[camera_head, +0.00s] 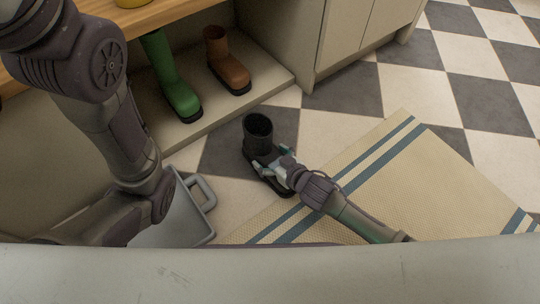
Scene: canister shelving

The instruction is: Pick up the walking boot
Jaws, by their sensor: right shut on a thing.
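A dark, nearly black boot (258,134), which I take to be the walking boot, is upright below the middle of the low shelf, its open top facing up. My right gripper (272,163) is shut on its lower front part, and the fingers hide some of the foot. I cannot tell whether its sole touches the floor. My left arm comes in from the left, but its gripper is out of sight.
A green rubber boot (172,80) and a brown boot (229,65) stand on the low shelf (262,84). A grey container with a handle (184,219) is at the lower left. A striped mat (400,180) lies on the chequered floor at the right. Clear floor (400,85) lies behind the mat.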

